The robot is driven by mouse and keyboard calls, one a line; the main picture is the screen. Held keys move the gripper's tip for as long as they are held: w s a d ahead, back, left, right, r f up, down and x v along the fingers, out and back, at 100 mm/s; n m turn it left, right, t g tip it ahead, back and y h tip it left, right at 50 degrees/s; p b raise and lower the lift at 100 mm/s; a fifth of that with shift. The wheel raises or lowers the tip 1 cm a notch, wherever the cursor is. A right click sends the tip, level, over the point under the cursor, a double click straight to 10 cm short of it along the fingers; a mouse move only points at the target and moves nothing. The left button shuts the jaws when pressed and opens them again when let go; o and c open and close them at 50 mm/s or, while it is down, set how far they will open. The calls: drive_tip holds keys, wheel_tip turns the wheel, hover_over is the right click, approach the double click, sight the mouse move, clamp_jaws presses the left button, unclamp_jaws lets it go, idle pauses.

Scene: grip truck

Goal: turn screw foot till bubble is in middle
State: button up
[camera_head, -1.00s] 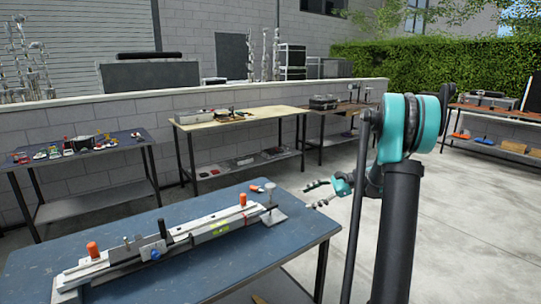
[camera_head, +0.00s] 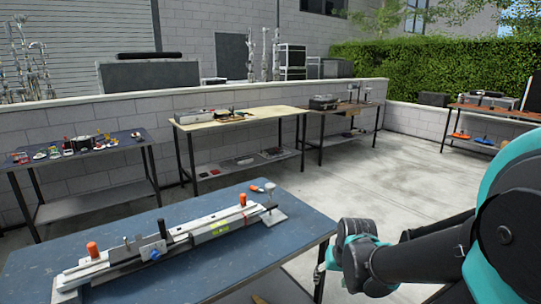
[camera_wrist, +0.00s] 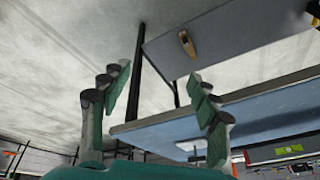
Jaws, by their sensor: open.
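A long silver rail assembly (camera_head: 185,240) lies on the blue table (camera_head: 195,278). A yellow-green level (camera_head: 222,228) is set on its side; its bubble is too small to read. A grey-topped upright screw (camera_head: 269,194), which looks like the screw foot, stands by a pale plate (camera_head: 273,217) at the rail's right end. My gripper (camera_head: 323,268) is just off the table's right edge, apart from the rail. In the wrist view its fingers (camera_wrist: 160,88) are spread and empty, with the table edge beyond and the green level (camera_wrist: 289,150) at the lower right.
Orange knobs (camera_head: 92,249) stand on the rail. The table's lower shelf (camera_wrist: 235,40) holds a small wooden-looking object (camera_wrist: 187,44). Other benches (camera_head: 240,117) stand along the wall behind. The concrete floor (camera_head: 340,185) right of the table is free.

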drive_tip(key=shift+s+d+f+n+h, duration=0.2)
drive_tip(key=shift+s+d+n, duration=0.1)
drive_tip(key=shift+s, duration=0.15)
drive_tip(key=shift+s+d+f+n+h, duration=0.1)
drive_tip(key=shift+s+d+f+n, duration=0.15)
drive_tip(key=shift+s, duration=0.2)
drive_tip(key=shift+w+a, duration=0.1)
